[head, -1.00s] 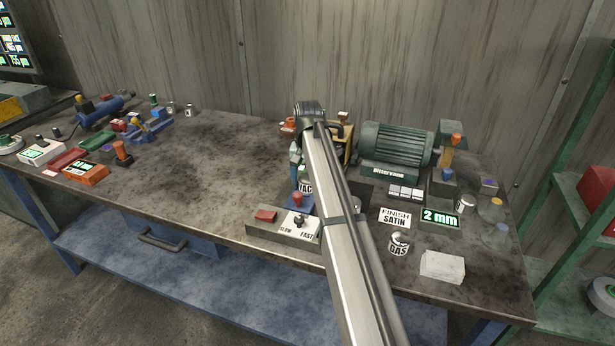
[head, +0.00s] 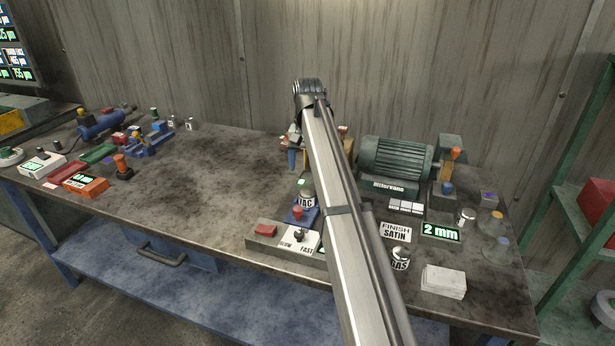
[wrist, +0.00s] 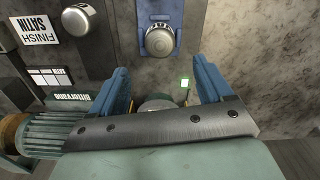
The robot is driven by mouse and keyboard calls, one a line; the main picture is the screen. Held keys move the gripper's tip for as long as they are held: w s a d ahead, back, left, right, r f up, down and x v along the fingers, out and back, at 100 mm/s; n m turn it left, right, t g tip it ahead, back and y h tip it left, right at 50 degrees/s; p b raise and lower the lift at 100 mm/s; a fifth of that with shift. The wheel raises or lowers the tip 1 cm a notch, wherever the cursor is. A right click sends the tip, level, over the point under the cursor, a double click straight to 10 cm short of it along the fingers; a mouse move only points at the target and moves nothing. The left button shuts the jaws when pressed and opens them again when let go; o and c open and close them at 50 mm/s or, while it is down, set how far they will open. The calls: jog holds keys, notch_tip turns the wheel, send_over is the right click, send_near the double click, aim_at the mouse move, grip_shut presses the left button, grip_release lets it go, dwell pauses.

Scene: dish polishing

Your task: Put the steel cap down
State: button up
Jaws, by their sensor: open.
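A domed steel cap (wrist: 160,40) sits on a blue holder (wrist: 168,12) in the wrist view. In the head view it appears to be the rounded steel piece marked "JAC" (head: 306,194), beside my arm. My gripper (wrist: 160,68) is open, with one blue finger on each side. No finger touches the cap, which lies beyond the fingertips. In the head view my gripper (head: 293,158) hangs above and behind the cap, largely hidden by my arm. A rounded object (wrist: 158,103) behind my gripper's bar is mostly covered; I cannot tell what it is.
A green motor (head: 395,160) stands at the back right. A "GAS" canister (head: 400,258), a "FINISH SATIN" sign (head: 396,232), a "2 mm" display (head: 441,232) and a white block (head: 443,281) lie right of my arm. A slow/fast control box (head: 285,240) is in front. The left-middle bench (head: 210,170) is clear.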

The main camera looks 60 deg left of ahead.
jog(key=shift+r, duration=1.2)
